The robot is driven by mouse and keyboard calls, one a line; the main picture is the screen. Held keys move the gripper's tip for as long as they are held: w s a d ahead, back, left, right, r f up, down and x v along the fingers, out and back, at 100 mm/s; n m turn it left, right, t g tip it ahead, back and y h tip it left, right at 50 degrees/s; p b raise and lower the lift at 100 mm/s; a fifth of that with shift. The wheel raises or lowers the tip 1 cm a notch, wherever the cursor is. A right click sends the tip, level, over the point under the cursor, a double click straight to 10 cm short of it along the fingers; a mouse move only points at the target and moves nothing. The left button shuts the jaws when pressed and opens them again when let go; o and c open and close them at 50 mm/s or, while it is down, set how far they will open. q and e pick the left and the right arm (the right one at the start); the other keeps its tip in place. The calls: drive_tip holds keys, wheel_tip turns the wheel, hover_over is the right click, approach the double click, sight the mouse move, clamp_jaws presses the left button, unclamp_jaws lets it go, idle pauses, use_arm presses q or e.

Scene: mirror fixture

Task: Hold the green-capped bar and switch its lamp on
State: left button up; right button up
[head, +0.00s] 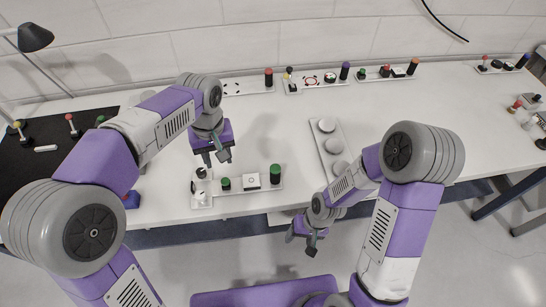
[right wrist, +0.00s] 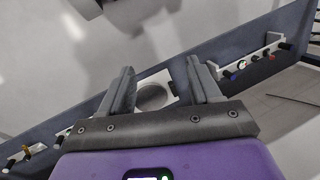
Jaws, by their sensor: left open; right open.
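The green-capped bar (head: 237,190) is a white strip lying near the front edge of the table. A tall dark-green cylinder (head: 275,173) stands at its right end. Along it are a small green-topped button (head: 225,183), a white block with a dark dot (head: 251,180) and a black-knobbed lever (head: 200,174) at the left end. I cannot tell which part is the lamp. My left gripper (head: 217,159) is open and empty, above and behind the bar's left half. My right gripper (head: 301,246) is open and empty, in front of the table edge, right of the bar; its fingers show in the right wrist view (right wrist: 160,90).
A white plate with round discs (head: 325,125) lies right of the bar. A black mat (head: 40,170) and desk lamp (head: 35,38) are left. The right middle table is clear.

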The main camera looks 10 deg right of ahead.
drive_tip(key=s+d+r+g+h, duration=0.1)
drive_tip(key=s+d+r, duration=0.1)
drive_tip(key=r, duration=0.5)
drive_tip(key=s+d+r+h, duration=0.1)
drive_tip(key=s+d+r, duration=0.1)
drive_tip(key=r, duration=0.4)
drive_tip(key=m+t, duration=0.2)
approach(275, 167)
drive_tip(key=shift+h, duration=0.3)
wheel_tip(275, 167, down, 6)
drive_tip(key=shift+a+r, duration=0.1)
drive_tip(key=shift+r, duration=0.05)
drive_tip(key=shift+w+a+f+n+h, duration=0.15)
drive_tip(key=shift+a+f+n+h, duration=0.15)
drive_tip(key=shift+a+f, duration=0.05)
drive_tip(key=shift+f, duration=0.35)
wheel_tip(275, 167, down, 7)
drive_tip(key=shift+r, duration=0.1)
